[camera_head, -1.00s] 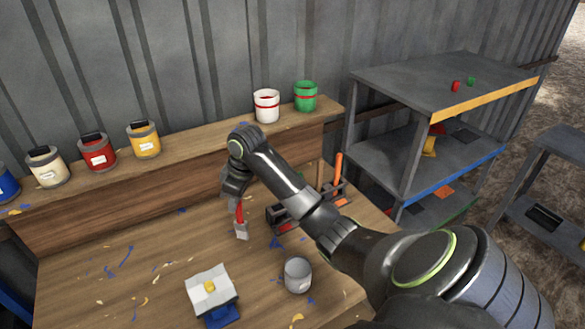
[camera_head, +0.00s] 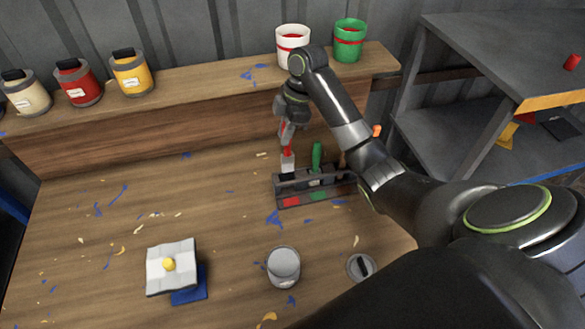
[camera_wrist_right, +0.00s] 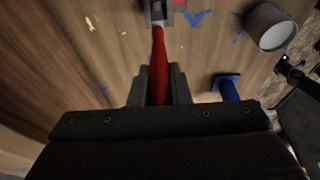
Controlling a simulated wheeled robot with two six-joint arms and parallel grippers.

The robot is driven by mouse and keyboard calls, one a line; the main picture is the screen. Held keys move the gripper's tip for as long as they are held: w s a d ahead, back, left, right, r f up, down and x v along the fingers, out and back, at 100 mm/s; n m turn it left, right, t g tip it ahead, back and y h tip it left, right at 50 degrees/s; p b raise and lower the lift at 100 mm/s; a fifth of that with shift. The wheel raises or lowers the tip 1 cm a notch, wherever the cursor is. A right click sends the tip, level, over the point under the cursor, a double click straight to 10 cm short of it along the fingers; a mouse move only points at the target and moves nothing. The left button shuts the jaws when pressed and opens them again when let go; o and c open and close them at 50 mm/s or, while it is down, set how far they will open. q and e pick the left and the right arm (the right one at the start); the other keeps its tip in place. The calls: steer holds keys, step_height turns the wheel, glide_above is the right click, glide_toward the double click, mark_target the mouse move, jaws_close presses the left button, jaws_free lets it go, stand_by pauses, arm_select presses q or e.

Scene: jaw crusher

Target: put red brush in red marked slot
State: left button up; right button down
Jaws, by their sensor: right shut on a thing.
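The red brush (camera_head: 287,152) hangs head down from my right gripper (camera_head: 286,132), which is shut on its red handle. The handle also shows between the fingers in the right wrist view (camera_wrist_right: 158,66). The brush's pale metal head is at the left end of the dark brush holder (camera_head: 335,192), in line with the red mark (camera_head: 291,202) on its front. I cannot tell whether the tip is inside the slot or just above it. A green brush (camera_head: 317,156) stands in the holder behind the green mark (camera_head: 318,196). My left gripper is not in view.
A grey can (camera_head: 283,266) and a round lid-like thing (camera_head: 360,267) are in front of the holder. A white pad with a yellow knob (camera_head: 171,266) is at front left. Paint cans (camera_head: 292,46) line the back ledge. The table's left middle is mostly clear.

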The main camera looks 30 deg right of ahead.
mark_target(286, 155)
steer(key=shift+b+x, duration=0.5)
steer(key=shift+x, duration=0.35)
steer(key=shift+s+f, duration=0.2)
steer(key=shift+f, duration=0.2)
step_height(286, 155, down, 6)
steer(key=shift+d+f+p, duration=0.1)
steer(key=shift+d+p, duration=0.1)
steer(key=shift+p, duration=0.75)
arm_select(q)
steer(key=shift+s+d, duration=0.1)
arm_select(e)
steer(key=shift+w+f, duration=0.1)
steer(key=shift+f, duration=0.2)
steer(key=shift+f, duration=0.15)
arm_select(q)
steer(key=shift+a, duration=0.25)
arm_select(e)
steer(key=c, duration=1.3)
jaws_free()
steer(key=shift+c, duration=0.2)
